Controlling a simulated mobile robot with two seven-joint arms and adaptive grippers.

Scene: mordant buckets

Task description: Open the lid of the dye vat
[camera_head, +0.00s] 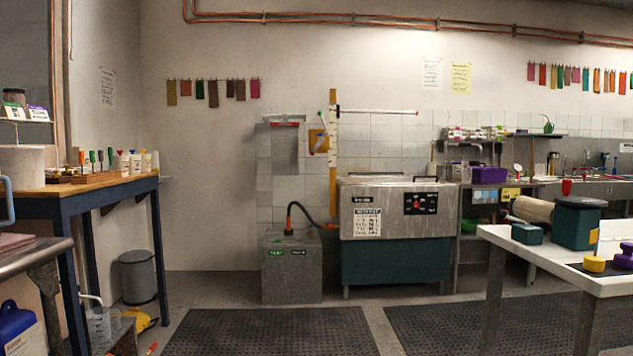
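The dye vat appears to be the large steel and dark green box (360,262) standing against the tiled back wall, near the middle of the view. Its steel upper part carries a white label and a black control panel (421,203) with red marks on the front. The lid (390,181) looks like the flat steel top and appears down. Neither of my grippers is in view.
Black floor mats (270,332) lie before the vat, with open floor around them. A grey box (291,268) with a dark hose stands left of the vat. A white table (560,258) with green containers is at the right, a blue-framed bench (105,188) at the left.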

